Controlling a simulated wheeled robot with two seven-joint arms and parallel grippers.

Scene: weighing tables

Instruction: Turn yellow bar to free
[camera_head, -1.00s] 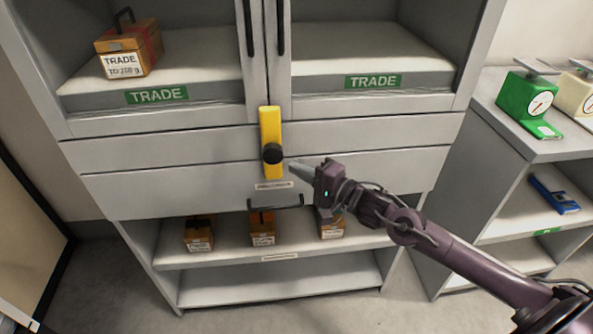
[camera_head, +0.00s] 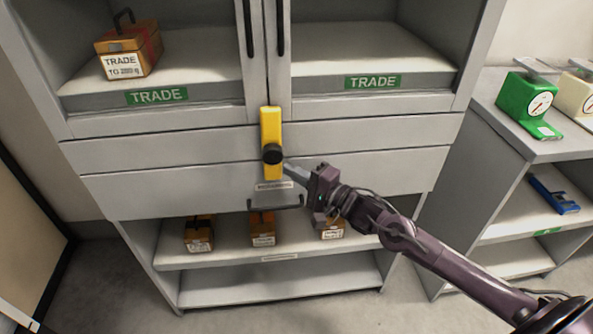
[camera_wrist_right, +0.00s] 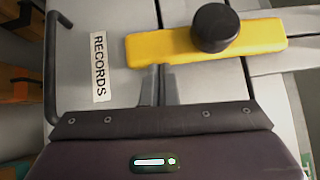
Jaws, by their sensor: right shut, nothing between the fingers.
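The yellow bar (camera_head: 270,132) stands upright on the cabinet front, its upper end over the gap between the two doors and its lower part across the drawer fronts. A black knob (camera_head: 272,154) sits on its lower part. In the right wrist view the yellow bar (camera_wrist_right: 165,47) lies across the picture, with the black knob (camera_wrist_right: 214,28) on it. My right gripper (camera_head: 288,167) is shut and empty, its fingertips at the bar's lower right side. In the wrist view the fingertips (camera_wrist_right: 158,72) are right at the bar's edge; I cannot tell whether they touch. My left gripper is not in view.
A RECORDS label (camera_wrist_right: 99,66) and a black drawer handle (camera_head: 275,206) are below the bar. Orange boxes (camera_head: 262,228) stand on the lower shelf. A TRADE box (camera_head: 128,50) is behind the left door. A side table (camera_head: 535,150) with a green scale (camera_head: 525,103) is at right.

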